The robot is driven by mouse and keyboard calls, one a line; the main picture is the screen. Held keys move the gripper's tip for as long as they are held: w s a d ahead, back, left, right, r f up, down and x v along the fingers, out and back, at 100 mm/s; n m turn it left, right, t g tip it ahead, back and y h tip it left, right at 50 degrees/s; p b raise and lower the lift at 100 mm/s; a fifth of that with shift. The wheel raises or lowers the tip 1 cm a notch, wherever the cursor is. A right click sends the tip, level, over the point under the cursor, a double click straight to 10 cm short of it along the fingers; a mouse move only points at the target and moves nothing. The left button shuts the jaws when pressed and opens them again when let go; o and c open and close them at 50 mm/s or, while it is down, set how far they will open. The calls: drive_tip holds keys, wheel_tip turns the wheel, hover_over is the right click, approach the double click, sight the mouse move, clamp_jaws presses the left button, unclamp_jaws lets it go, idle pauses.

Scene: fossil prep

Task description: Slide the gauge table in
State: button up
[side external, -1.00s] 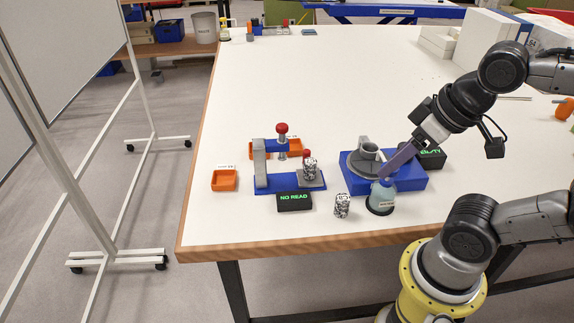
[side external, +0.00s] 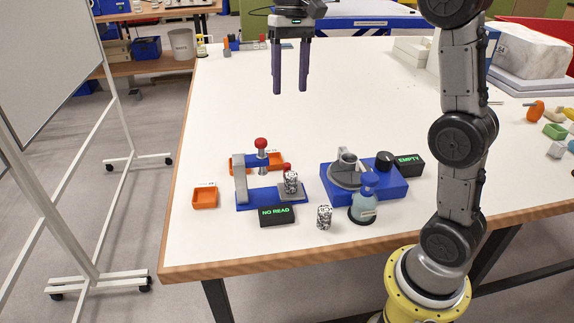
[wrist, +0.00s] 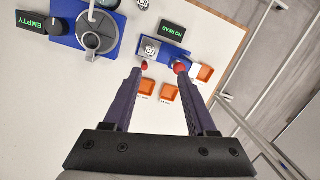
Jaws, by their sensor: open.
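The gauge has a blue base (side external: 262,199), a grey post (side external: 240,178) and a red-knobbed plunger (side external: 261,143). Its table is a grey plate (side external: 300,191) at the right end of the base, with a small red knob (side external: 287,167) behind. A black-and-white speckled piece (side external: 291,183) stands on the plate, right of the plunger. The wrist view shows this speckled piece (wrist: 150,49) and the small red knob (wrist: 144,66) too. The display (side external: 276,215) reads NO READ. My gripper (side external: 289,90) is open and empty, high above the table, apart from the gauge.
A blue station (side external: 396,192) with a grey round fixture (side external: 346,170) and a display (side external: 409,165) reading EMPTY stands right of the gauge. A bottle (side external: 364,203) and another speckled piece (side external: 324,217) stand in front. Orange trays (side external: 205,197) lie left of and behind the gauge.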

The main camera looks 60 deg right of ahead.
drive_tip(key=w+d+f+m+g, duration=0.1)
drive_tip(key=w+d+f+g, duration=0.1)
drive_tip(key=w+d+f, duration=0.4)
drive_tip(key=m+y, duration=0.1)
approach(287, 164)
drive_tip(key=shift+g, duration=0.4)
drive_tip(key=x, duration=1)
drive_tip(key=shift+w+f, duration=0.3)
drive_tip(key=shift+w, duration=0.05)
clamp_jaws()
